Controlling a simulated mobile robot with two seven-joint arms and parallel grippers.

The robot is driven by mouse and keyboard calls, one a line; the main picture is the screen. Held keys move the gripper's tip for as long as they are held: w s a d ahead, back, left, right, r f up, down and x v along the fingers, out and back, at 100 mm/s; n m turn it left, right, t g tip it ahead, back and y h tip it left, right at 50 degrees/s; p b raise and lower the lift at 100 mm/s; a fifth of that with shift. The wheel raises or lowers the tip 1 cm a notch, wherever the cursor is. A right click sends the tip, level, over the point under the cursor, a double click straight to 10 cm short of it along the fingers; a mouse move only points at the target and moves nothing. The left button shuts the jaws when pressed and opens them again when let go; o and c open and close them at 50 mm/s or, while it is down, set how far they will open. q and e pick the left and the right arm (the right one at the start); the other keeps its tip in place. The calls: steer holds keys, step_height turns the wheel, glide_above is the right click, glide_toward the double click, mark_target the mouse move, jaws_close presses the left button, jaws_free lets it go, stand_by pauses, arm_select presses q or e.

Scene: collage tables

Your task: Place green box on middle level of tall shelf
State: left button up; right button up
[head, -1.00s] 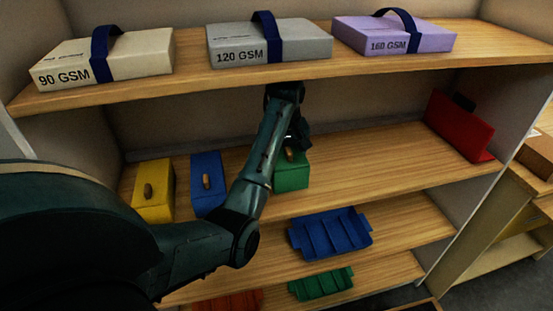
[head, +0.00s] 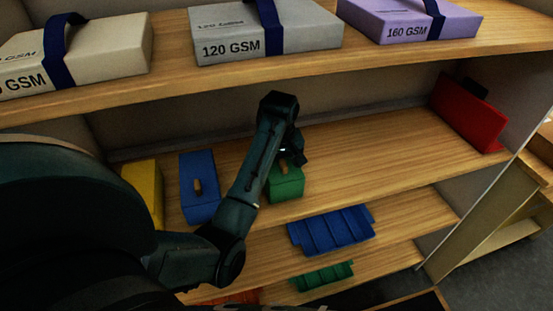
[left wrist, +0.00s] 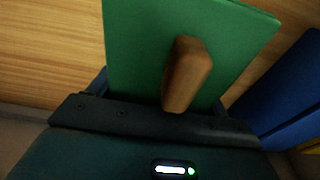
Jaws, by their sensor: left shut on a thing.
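The green box (head: 286,186) with a wooden knob is at the middle level of the tall shelf (head: 350,160), near its front edge. It looks upright and seems to rest on the board, though its underside is hard to judge. My left gripper (head: 291,158) is shut on the green box from above and behind. In the left wrist view, the green top (left wrist: 140,50) and the knob (left wrist: 187,73) are close in front of the gripper (left wrist: 165,108). The arm hides part of the box's left side. My right gripper is not in view.
A blue box (head: 200,188) and a yellow box (head: 145,190) stand left of the green one. A red holder (head: 468,115) stands at the right end. The board between is clear. Packs of paper (head: 265,33) lie above; blue (head: 332,231) and green (head: 322,277) trays lie below.

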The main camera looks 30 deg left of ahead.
arm_select(q)
steer(key=shift+s+d, duration=0.1)
steer(key=shift+f, duration=0.15)
steer(key=o, duration=1)
steer(key=shift+o, duration=0.2)
step_height(320, 180, up, 3)
steer(key=shift+d+r, duration=0.2)
steer(key=shift+r, duration=0.6)
steer(key=shift+s+d+r+b, duration=0.1)
steer(key=shift+r+b, duration=0.2)
steer(key=shift+r, duration=0.05)
steer(key=shift+s+r+p, duration=0.2)
steer(key=shift+r+p, duration=0.1)
steer(key=shift+r, duration=0.95)
